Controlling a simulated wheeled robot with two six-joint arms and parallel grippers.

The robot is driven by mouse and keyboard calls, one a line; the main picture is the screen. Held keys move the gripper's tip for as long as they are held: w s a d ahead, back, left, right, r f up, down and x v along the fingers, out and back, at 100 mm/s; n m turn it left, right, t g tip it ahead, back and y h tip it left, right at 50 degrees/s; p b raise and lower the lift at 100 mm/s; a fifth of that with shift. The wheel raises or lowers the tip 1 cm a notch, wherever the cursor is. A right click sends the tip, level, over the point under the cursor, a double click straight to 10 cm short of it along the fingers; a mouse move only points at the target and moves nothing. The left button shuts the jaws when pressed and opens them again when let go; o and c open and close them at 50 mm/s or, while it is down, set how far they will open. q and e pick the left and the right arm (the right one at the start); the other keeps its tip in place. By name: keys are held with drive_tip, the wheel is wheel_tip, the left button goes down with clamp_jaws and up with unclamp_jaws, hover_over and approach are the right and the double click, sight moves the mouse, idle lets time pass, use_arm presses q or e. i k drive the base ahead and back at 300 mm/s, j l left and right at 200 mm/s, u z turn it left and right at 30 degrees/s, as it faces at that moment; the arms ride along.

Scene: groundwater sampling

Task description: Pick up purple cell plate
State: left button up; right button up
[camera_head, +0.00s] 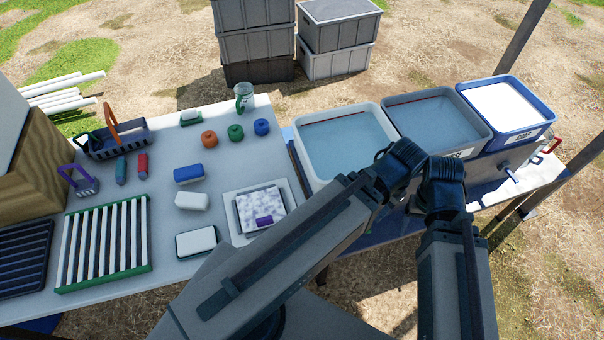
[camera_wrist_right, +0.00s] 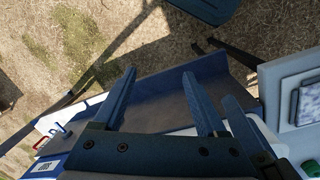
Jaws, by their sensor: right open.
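A small purple piece (camera_head: 264,221) lies on a white-and-lilac patterned pad (camera_head: 255,203) in a dark-rimmed tray on a white board (camera_head: 231,229). It is the only purple flat piece I make out; its details are too small to tell. My right gripper (camera_wrist_right: 158,98) is open and empty in the right wrist view, above the dark, blue-edged bench surface. It is well apart from the pad, part of which shows at that view's right edge (camera_wrist_right: 311,98). In the head view my folded right arm hides the gripper's fingers. My left gripper is not in view.
The grey table (camera_head: 130,205) holds a green-framed rack (camera_head: 104,243), a purple-handled tool (camera_head: 80,180), and orange, green and blue round items. Tubs of water (camera_head: 345,140) and a blue soap tub (camera_head: 505,112) stand on the right bench. Grey crates (camera_head: 255,45) stand behind.

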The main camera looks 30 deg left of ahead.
sight(258, 210)
drive_tip(key=u, duration=1.6)
drive_tip(key=j+z, duration=0.15)
drive_tip(key=j, duration=0.3)
drive_tip(key=k+j+z, duration=0.2)
drive_tip(key=j, duration=0.2)
drive_tip(key=j+z, duration=0.15)
drive_tip(key=j, duration=0.25)
drive_tip(key=k+j+z, duration=0.2)
drive_tip(key=j, duration=0.2)
drive_tip(key=i+j, duration=0.05)
drive_tip(key=i, duration=0.05)
